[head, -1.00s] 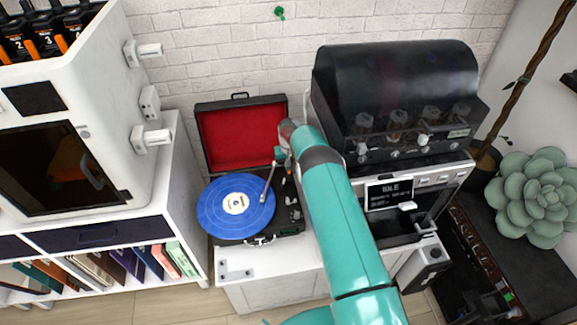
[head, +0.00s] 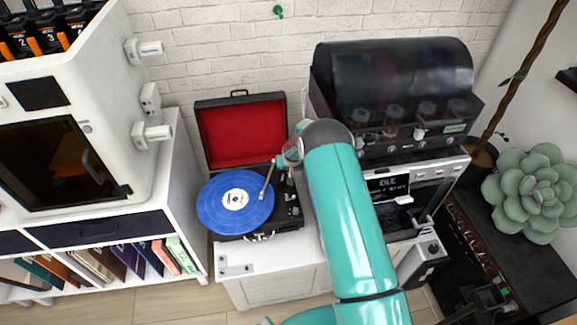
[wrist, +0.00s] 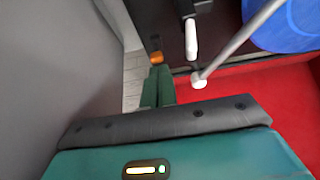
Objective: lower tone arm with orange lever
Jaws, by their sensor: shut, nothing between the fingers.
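The record player (head: 291,213) is an open black case with a red-lined lid, holding a blue record (head: 235,203). Its silver tone arm (head: 266,184) reaches over the record's right edge; whether its tip touches is unclear. In the wrist view the tone arm (wrist: 238,44) runs from a round white end to the blue record (wrist: 287,26). The orange lever (wrist: 156,57) shows just beyond the tips of my gripper (wrist: 157,73), whose green fingers are shut and empty. Contact cannot be told. In the head view my gripper (head: 280,161) is at the player's back right corner; the lever is not discernible there.
A white lever (wrist: 190,38) stands right of the orange one. A machine with a dark hood (head: 395,85) is close on the right. A white shelf unit with a cabinet on it (head: 178,170) stands left.

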